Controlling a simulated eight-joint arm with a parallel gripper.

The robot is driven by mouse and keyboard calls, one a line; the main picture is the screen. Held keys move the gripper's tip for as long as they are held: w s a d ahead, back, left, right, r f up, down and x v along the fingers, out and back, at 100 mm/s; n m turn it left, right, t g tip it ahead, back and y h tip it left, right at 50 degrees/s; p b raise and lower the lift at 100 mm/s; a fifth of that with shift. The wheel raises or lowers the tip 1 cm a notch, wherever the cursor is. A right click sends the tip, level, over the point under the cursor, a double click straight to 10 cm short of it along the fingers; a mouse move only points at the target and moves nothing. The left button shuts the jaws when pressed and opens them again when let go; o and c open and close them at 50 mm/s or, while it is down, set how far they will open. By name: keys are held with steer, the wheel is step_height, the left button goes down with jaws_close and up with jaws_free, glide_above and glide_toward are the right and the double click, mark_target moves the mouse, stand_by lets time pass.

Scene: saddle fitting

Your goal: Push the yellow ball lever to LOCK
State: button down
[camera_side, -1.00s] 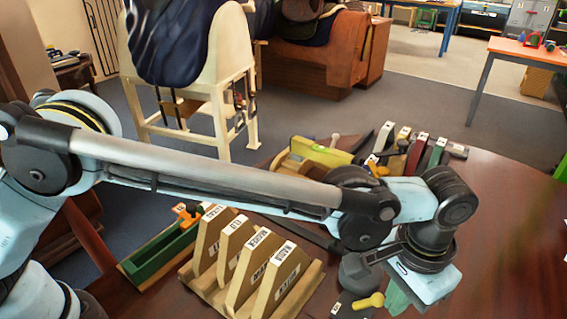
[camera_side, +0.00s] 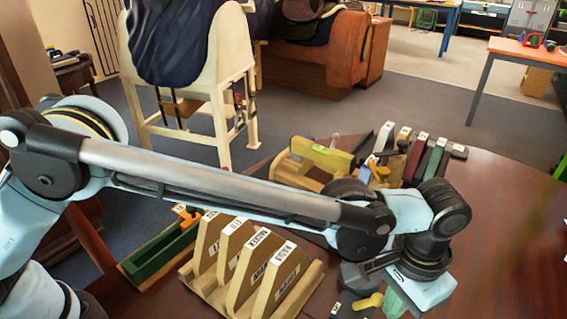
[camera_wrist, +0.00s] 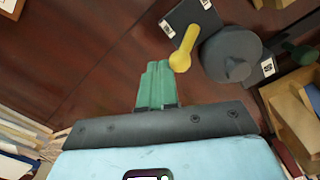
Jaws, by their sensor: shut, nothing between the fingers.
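The yellow ball lever (camera_side: 370,301) sits on a dark plate (camera_side: 345,305) near the front edge of the side view. In the wrist view the yellow lever (camera_wrist: 183,50) points down from its pivot on the dark plate (camera_wrist: 195,18), which has white labels at its corners; their text is too small to read. My gripper (camera_wrist: 157,68) has green fingers closed together with nothing between them. The fingertips are just left of the lever's ball end; I cannot tell whether they touch.
A dark round knob (camera_wrist: 230,53) stands right beside the lever. Wooden labelled racks (camera_side: 255,265), a green tray (camera_side: 165,255) and a yellow-topped wooden fixture (camera_side: 318,155) stand on the table. The brown tabletop (camera_side: 500,230) is clear to the right.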

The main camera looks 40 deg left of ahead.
mark_target(377, 295)
steer(key=shift+a, duration=0.3)
steer(key=shift+w+a, duration=0.1)
steer(key=shift+a, duration=1.25)
steer(key=shift+w+a+f, duration=0.1)
steer(key=shift+a, duration=0.45)
steer(key=shift+d, duration=0.2)
steer(key=shift+d+r, duration=0.2)
steer(key=shift+d, duration=0.3)
steer(key=shift+s+r, duration=0.2)
steer(key=shift+r, duration=3.25)
